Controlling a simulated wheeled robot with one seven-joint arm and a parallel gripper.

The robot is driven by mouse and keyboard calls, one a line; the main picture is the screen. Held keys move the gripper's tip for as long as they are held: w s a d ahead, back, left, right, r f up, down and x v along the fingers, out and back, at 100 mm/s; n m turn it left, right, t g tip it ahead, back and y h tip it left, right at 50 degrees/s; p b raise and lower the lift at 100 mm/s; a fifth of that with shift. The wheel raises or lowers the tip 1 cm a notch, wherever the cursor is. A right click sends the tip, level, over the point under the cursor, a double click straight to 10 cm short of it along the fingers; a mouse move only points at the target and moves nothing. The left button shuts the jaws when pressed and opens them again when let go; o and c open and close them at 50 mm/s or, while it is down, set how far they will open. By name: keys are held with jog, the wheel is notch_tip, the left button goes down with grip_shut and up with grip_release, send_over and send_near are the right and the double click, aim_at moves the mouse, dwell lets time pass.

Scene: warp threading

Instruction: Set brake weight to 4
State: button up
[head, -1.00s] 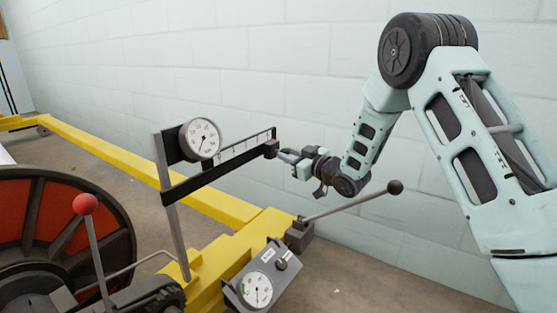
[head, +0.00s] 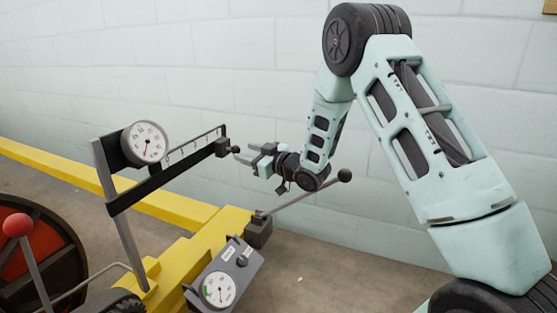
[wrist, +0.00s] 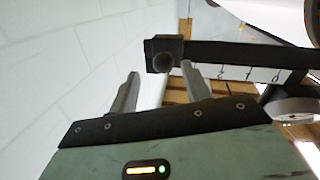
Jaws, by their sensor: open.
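The brake weight (head: 221,147) is a small dark block with a round knob (head: 236,150), at the right end of a scale beam (head: 172,166). In the wrist view the weight (wrist: 158,45) is at the bar's left end, its knob facing me. The scale strip (wrist: 240,72) beside it carries marks; its numbers are too small to read surely. My gripper (head: 250,157) is open and empty just right of the knob, apart from it. In the wrist view its two fingers (wrist: 162,88) stand either side of and below the knob.
A round dial (head: 145,143) sits at the beam's left. Below are a grey gauge box (head: 225,283), a black-knobbed lever (head: 310,194) under my gripper, and a yellow frame (head: 200,245). A red-knobbed lever (head: 17,225) stands far left. A block wall is behind.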

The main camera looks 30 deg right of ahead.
jog(key=p+v, duration=0.3)
jog(key=v, duration=1.1)
jog(key=shift+s+d, duration=0.2)
jog(key=shift+s, duration=0.1)
jog(key=s+a+g+h, duration=0.2)
jog(key=a+g, duration=0.2)
jog(key=a, duration=0.4)
jog(key=s+a+g+h, duration=0.2)
jog(key=a+g, duration=0.1)
jog(key=a, duration=0.5)
jog(key=s+a+r+g+h, duration=0.1)
jog(key=s+a+g, duration=0.2)
jog(key=s, duration=0.6)
jog(key=s+a+r+g+h, duration=0.1)
jog(key=s+a+g, duration=0.15)
jog(key=s, duration=0.75)
jog(key=s+a+r+g+h, duration=0.15)
jog(key=s+g, duration=0.25)
jog(key=s, duration=0.5)
notch_tip(320, 180, up, 37)
jog(key=p, duration=3.8)
jog(key=shift+w+a, duration=0.15)
jog(key=shift+a, duration=0.1)
jog(key=shift+y, duration=0.25)
